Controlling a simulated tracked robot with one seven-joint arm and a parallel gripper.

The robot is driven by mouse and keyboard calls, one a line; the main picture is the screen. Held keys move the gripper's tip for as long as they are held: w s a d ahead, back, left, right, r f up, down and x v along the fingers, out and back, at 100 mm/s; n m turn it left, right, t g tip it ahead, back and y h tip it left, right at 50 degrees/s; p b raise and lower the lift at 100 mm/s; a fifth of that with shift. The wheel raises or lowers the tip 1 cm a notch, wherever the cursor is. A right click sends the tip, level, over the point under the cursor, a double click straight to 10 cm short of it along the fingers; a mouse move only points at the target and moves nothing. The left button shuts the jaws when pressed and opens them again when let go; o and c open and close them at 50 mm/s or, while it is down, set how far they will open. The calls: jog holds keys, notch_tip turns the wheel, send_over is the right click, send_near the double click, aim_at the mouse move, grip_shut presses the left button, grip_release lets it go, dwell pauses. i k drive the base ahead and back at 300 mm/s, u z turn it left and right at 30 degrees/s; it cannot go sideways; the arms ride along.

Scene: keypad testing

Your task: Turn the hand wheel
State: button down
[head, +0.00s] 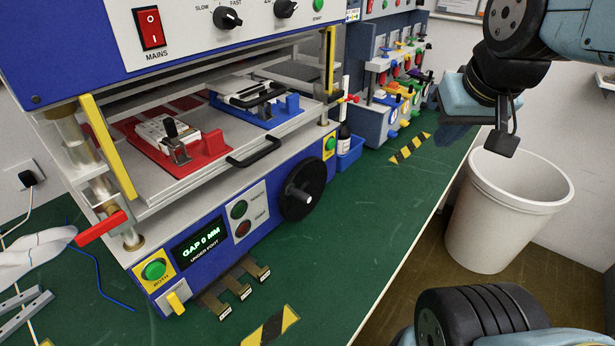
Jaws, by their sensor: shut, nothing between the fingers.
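The hand wheel (302,188) is a black disc with a pale metal hub on the blue front panel of the press (262,190). It stands upright, right of the green and red buttons. The lit display (200,243) on the same panel reads "GAP 0 MM". My gripper (460,100) is at the upper right, at the end of my arm. It is shut and empty, well apart from the wheel. Its fingertips are hard to make out. Nothing covers the wheel.
A red clamp fixture (205,148) and a blue one (285,108) sit on the press's sliding tray. A blue bin (350,153) with a bottle stands right of the wheel. A white waste bin (505,215) stands beyond the bench edge. The green bench top (370,225) before the wheel is clear.

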aim_at(302, 187)
jog(key=u, duration=0.05)
jog(key=k, duration=1.1)
jog(key=u, duration=0.45)
jog(key=i, duration=1)
jog(key=z, duration=0.05)
